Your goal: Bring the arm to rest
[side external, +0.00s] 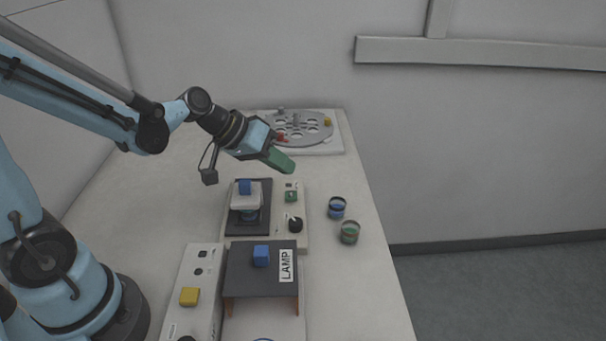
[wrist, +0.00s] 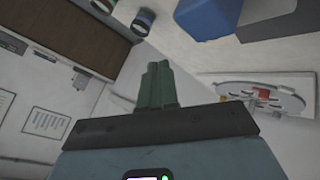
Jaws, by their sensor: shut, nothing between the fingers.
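My gripper (side external: 291,166) has green fingers and hangs in the air above the table, between the press unit and the round plate at the back. In the wrist view its fingers (wrist: 156,70) are together with nothing between them. The arm reaches in from the left and the gripper points down to the right, apart from everything on the table.
Below the gripper is a press unit (side external: 233,226) with a blue-topped part (side external: 245,187). Behind stands a round holed plate (side external: 318,131). Two small jars, blue (side external: 337,208) and green (side external: 350,232), stand at right. A box marked LAMP (side external: 262,282) is in front.

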